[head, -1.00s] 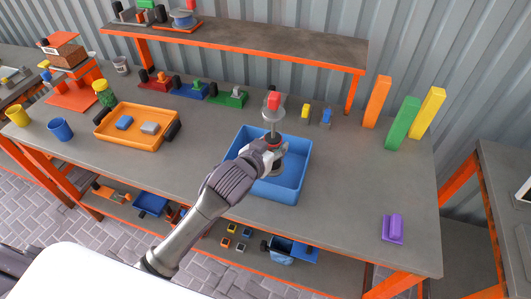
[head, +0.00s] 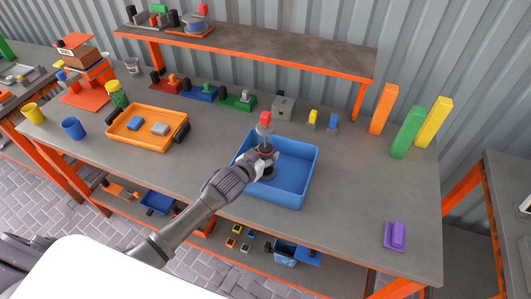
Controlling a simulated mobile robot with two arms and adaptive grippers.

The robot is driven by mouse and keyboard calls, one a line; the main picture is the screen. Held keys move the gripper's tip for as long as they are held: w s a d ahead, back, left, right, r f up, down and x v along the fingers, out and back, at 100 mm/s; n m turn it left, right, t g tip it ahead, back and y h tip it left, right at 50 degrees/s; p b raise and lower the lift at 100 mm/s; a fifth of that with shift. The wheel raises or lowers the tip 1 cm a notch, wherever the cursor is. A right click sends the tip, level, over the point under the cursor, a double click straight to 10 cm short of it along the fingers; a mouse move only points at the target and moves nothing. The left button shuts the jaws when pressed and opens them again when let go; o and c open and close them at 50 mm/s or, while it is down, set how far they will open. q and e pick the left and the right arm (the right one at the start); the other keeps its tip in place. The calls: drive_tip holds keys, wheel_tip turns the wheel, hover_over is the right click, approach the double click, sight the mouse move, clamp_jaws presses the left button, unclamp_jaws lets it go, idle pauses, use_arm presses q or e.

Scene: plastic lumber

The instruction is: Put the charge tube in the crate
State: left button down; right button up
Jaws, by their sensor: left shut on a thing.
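The charge tube (head: 265,134) is a slim, clear-grey upright piece with a red top. My left gripper (head: 264,160) is shut on its lower part, and the fingers hide some of it. The blue crate (head: 296,194) stands open on the workbench. The tube and gripper are over the crate's left side, with the tube's dark lower end inside the crate's outline. I cannot tell whether that end touches the crate floor. My right gripper is not in view.
An orange tray (head: 155,147) with two small blocks lies left of the crate. A grey block (head: 284,107) and small yellow and blue pieces stand behind it. Tall orange, green and yellow blocks stand at the right. The bench (head: 350,205) right of the crate is mostly clear.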

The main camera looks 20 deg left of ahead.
use_arm(q)
drive_tip(key=shift+f, duration=0.15)
drive_tip(key=c, duration=0.5)
unclamp_jaws()
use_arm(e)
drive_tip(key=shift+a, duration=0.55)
use_arm(q)
drive_tip(key=shift+r, duration=0.2)
drive_tip(key=shift+s+a, duration=0.1)
drive_tip(key=shift+s, duration=0.2)
drive_tip(key=b+v, duration=0.1)
drive_tip(key=v, duration=0.9)
drive_tip(key=shift+b+v, duration=0.3)
drive_tip(key=shift+v, duration=0.45)
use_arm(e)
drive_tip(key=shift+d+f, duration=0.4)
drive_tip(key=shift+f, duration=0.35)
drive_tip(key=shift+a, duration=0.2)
